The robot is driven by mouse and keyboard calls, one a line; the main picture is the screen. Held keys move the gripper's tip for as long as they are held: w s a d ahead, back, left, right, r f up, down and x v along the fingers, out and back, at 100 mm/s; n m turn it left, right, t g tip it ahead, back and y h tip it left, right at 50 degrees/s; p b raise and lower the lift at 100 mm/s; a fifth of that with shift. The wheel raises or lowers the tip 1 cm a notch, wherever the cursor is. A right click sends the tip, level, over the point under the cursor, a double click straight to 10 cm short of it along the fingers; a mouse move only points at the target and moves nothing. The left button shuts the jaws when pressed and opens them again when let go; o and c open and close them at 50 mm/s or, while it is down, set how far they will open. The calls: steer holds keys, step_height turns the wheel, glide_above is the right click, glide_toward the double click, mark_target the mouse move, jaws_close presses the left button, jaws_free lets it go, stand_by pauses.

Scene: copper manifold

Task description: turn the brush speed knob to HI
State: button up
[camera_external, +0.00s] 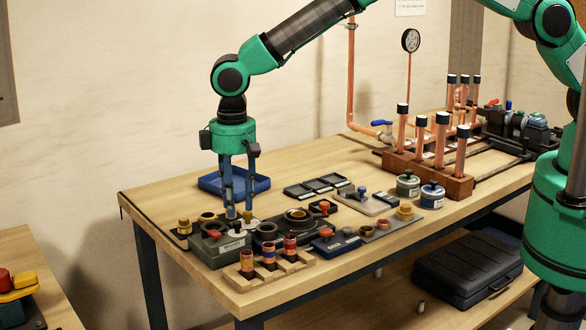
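My gripper (239,212) points straight down at the front left of the workbench. Its two fingers are apart, with a gap between them and nothing seen held. The fingertips are just above or behind a grey box (221,248) with a white label whose print is too small to read. A red knob (213,235) sits on top of this box, left of the fingertips. I cannot tell for sure that this is the brush speed knob, nor which way it points. A pale piece lies by the fingertips, partly hidden by them.
A blue tray (262,184) lies behind the gripper. A wooden rack (270,277) with several banded cylinders stands in front of the grey box. Dark round parts (297,215) crowd its right. Upright copper pipes (440,140) stand farther right.

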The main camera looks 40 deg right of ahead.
mark_target(237, 220)
step_height(237, 220, up, 8)
stand_by(0.4)
stand_by(0.6)
steer(key=w+d+r+m+b, duration=0.1)
steer(key=w+d+r, duration=0.3)
steer(key=d+r, duration=0.4)
steer(key=w+d+r+m+b, duration=0.15)
steer(key=w+d+r, duration=0.3)
steer(key=d, duration=0.65)
steer(key=s+d+r+m+t+y+b, duration=0.1)
steer(key=d+r, duration=0.4)
steer(key=d, duration=0.5)
steer(key=d+r+t+b, duration=0.1)
steer(key=d+r, duration=0.4)
steer(key=d, duration=0.6)
steer(key=s+d+r+m+t+b, duration=0.15)
steer(key=s+d, duration=0.35)
steer(key=d, duration=0.5)
steer(key=s+d+r+m+b, duration=0.1)
steer(key=s+d+b, duration=0.1)
steer(key=s+d, duration=0.65)
steer(key=s+d+f+m+t+b, duration=0.1)
steer(key=s+d+f, duration=0.2)
steer(key=s+d, duration=0.3)
steer(key=s+d+f+m+t+h+b, duration=0.1)
steer(key=s+d+f, duration=0.3)
steer(key=s+d, duration=0.3)
steer(key=d, duration=0.2)
steer(key=shift+s+d+b, duration=0.25)
steer(key=shift+d+b, duration=0.05)
